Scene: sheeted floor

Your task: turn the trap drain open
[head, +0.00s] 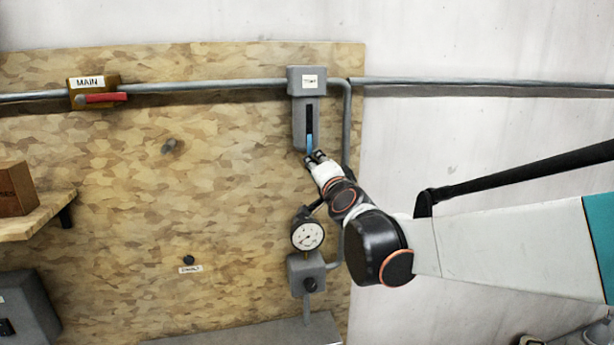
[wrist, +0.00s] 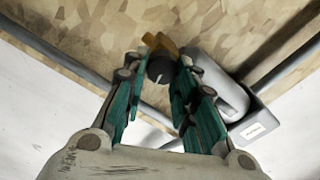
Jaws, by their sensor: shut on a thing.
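A grey box (head: 307,80) with a small white label, its text blurred, is mounted on the board in the head view. A slotted grey housing (head: 299,122) with a blue strip (head: 309,141) hangs below it. My gripper (head: 314,158) is at the lower end of this housing. In the wrist view my gripper (wrist: 159,74) has its fingers on both sides of a dark round knob (wrist: 160,68) with a white line, in front of a brass-coloured body (wrist: 159,42). In the head view my gripper hides the knob. The labelled box (wrist: 254,130) also shows in the wrist view.
A pressure gauge (head: 307,235) and a grey box (head: 306,273) with a black knob are below my gripper. A pipe (head: 347,125) runs down close on the right. A red handle (head: 105,98) marked MAIN is at upper left. A shelf (head: 35,217) holds a brown box.

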